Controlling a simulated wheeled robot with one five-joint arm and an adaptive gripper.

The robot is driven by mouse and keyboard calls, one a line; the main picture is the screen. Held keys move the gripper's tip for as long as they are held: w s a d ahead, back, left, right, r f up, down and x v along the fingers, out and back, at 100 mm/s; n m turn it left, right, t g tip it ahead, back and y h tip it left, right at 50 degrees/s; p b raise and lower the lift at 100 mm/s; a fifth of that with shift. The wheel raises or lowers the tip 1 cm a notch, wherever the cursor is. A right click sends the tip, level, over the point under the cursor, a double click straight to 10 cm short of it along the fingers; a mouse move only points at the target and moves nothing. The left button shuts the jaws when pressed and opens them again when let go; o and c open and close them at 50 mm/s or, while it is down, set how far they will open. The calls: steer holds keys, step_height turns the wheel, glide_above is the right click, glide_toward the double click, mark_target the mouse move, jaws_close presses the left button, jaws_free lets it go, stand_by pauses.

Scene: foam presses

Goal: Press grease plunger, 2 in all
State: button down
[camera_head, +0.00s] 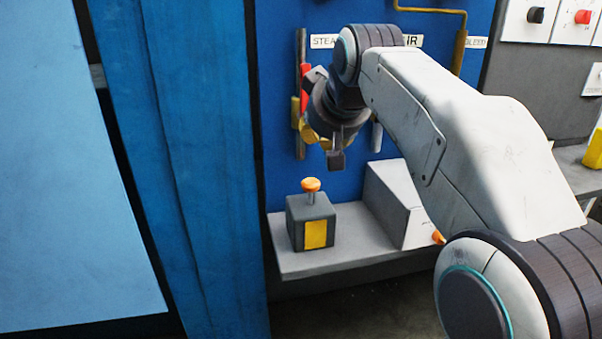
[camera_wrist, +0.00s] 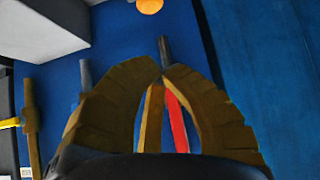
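The grease plunger is a dark grey box (camera_head: 311,222) with a yellow front patch and an orange mushroom knob (camera_head: 311,184) on a thin stem. It stands on a grey shelf (camera_head: 300,262), with its knob up. In the wrist view an orange round knob (camera_wrist: 150,5) is cut by the top edge. My gripper (camera_head: 310,132) is above the plunger, in front of the blue panel, apart from the knob. In the wrist view its yellow-brown fingers (camera_wrist: 162,74) come together at the tips, with no object seen held between them.
A red-marked lever (camera_head: 304,85) on the blue panel is right behind my gripper; its red part also shows between the fingers (camera_wrist: 177,122). A pale box (camera_head: 395,205) stands right of the plunger. A blue pillar (camera_head: 205,170) is at left. Shelf space in front of the plunger is clear.

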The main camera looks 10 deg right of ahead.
stand_by(0.3)
steer(key=b, duration=0.3)
glide_above(312, 188)
steer(key=w, duration=0.2)
step_height(312, 188, down, 9)
steer(key=shift+s+f, duration=0.1)
steer(key=shift+f, duration=0.95)
step_height(312, 188, down, 5)
steer(key=b, duration=0.4)
steer(key=shift+s, duration=0.15)
steer(key=shift+r, duration=0.1)
